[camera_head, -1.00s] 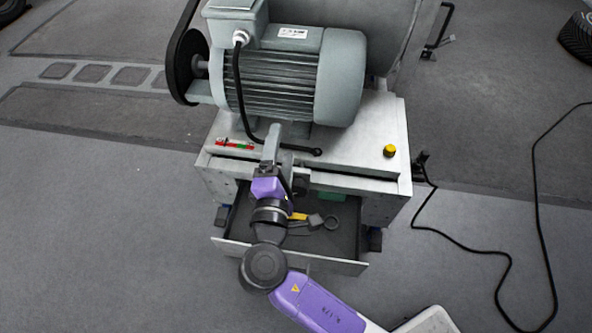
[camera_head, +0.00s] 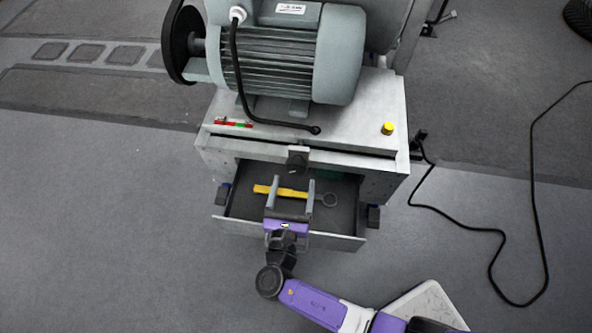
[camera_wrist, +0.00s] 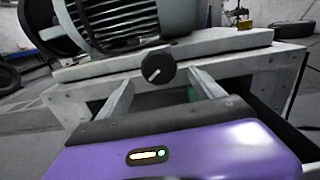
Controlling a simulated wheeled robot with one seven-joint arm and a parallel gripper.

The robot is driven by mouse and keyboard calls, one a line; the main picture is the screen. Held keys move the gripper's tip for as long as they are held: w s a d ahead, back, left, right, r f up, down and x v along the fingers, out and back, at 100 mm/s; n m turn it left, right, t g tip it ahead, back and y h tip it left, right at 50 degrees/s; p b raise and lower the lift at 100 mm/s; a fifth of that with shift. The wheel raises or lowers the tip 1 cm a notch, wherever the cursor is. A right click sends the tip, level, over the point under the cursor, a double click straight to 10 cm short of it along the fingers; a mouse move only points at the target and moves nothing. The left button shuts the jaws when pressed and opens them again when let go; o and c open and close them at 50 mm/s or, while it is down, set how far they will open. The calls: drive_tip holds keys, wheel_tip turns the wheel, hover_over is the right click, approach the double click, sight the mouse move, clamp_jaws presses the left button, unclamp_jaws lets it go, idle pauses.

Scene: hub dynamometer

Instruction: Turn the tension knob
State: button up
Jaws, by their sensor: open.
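The tension knob (camera_wrist: 158,69) is round and black with a pale pointer line slanting up to the right. It sits on the machine's front edge and also shows as a small dark shape in the head view (camera_head: 297,160). My gripper (camera_head: 292,183) is open and empty in front of the knob, over the open drawer. In the wrist view its two fingers (camera_wrist: 160,80) stand left and right of the knob, with the knob between and beyond their tips. The fingers look apart from the knob.
An open drawer (camera_head: 330,239) below the knob holds a yellow-handled tool (camera_head: 262,189) and a ring-ended tool (camera_head: 329,200). A grey motor (camera_head: 285,55) stands on the bench above. A yellow button (camera_head: 388,128) is at right. A black cable (camera_head: 460,233) lies on the floor at right.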

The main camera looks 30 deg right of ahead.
sight(296, 172)
drive_tip(key=shift+b+x, duration=0.65)
drive_tip(key=shift+x, duration=1.95)
drive_tip(key=c, duration=1.4)
